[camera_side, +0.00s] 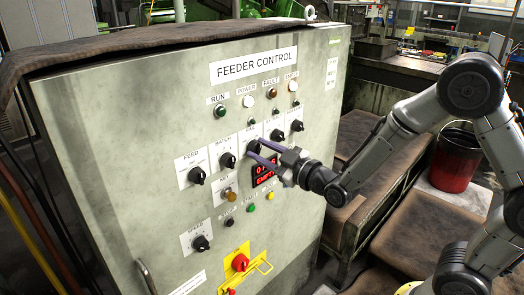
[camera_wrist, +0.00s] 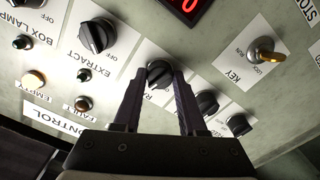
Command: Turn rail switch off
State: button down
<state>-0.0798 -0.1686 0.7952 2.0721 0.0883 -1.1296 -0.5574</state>
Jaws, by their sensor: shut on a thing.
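The rail switch is a black rotary knob on a white plate, third in the row of knobs on the feeder control panel (camera_side: 120,120). In the wrist view the rail switch (camera_wrist: 159,73) sits between the two fingertips, its label partly hidden and only "RA" readable. My gripper (camera_side: 256,150) reaches it from the right, with its fingers pointing at the panel. The wrist view shows my gripper (camera_wrist: 160,78) closed around the knob's sides. The fingers partly cover the knob and its position marks, so its exact setting is hard to read.
The extract knob (camera_wrist: 97,36) is beside the rail switch, with more knobs on its other side, such as the feed knob (camera_side: 197,175). A red bucket (camera_side: 455,160) stands behind my arm.

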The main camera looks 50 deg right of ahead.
jog(key=n, duration=1.1)
jog(key=shift+n, duration=0.4)
dwell(0.3)
jog(key=shift+c, duration=2.3)
grip_release()
jog(key=shift+s, duration=0.1)
jog(key=s, duration=1.3)
jog(key=shift+s, duration=0.3)
